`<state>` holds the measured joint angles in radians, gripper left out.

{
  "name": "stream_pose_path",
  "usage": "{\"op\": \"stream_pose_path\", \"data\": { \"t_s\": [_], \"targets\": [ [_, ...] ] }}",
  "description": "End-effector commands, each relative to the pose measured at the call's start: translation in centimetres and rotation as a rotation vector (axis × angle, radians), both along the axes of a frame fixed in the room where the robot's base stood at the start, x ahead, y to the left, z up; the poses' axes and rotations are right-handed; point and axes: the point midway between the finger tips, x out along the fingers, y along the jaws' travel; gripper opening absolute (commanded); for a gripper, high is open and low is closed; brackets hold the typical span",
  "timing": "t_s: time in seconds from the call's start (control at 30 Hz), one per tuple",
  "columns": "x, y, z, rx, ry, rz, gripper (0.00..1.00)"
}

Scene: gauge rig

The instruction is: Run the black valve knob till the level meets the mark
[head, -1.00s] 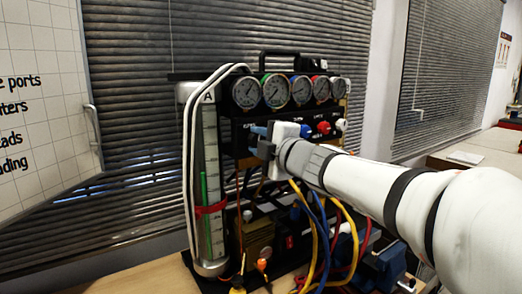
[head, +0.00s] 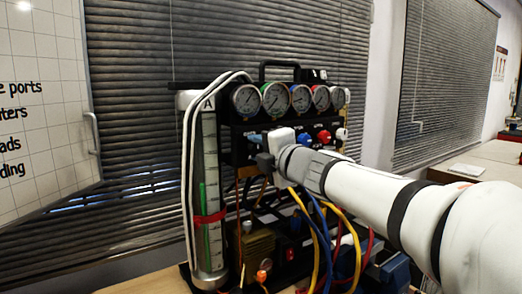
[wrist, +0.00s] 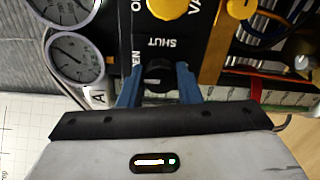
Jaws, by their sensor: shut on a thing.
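The black valve knob (wrist: 160,76) shows in the wrist view, beside the words "OPEN" and "SHUT". My gripper (wrist: 158,84) has its two blue fingers closed on either side of it. In the head view my gripper (head: 258,148) reaches the left part of the rig's panel and hides the knob. The upright sight tube (head: 210,150), labelled "A", stands at the rig's left. A green column (head: 204,205) shows in it, its top above the red band (head: 208,219) around the tube. The fine scale is too small to read.
A row of several dials (head: 275,97) tops the rig. Blue (head: 305,139) and red (head: 323,137) knobs sit right of my gripper. Yellow, blue and red hoses (head: 318,235) hang below my arm. A whiteboard (head: 45,110) stands at left.

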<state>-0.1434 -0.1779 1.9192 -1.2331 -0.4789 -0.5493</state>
Motion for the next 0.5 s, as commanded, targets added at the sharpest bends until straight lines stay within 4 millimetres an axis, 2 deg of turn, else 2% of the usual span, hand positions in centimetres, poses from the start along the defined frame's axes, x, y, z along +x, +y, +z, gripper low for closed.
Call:
{"op": "stream_pose_path", "data": {
  "t_s": [0.1,0.13,0.37,0.5],
  "targets": [
    [0.00,-0.02,0.12,0.000,-0.002,-0.001,0.08],
    [0.00,-0.02,0.12,0.000,-0.002,-0.001,0.33],
    [0.01,-0.01,0.05,0.001,-0.001,0.000,0.52],
    [0.00,0.00,0.03,0.000,0.000,0.000,0.52]
  ]
}}
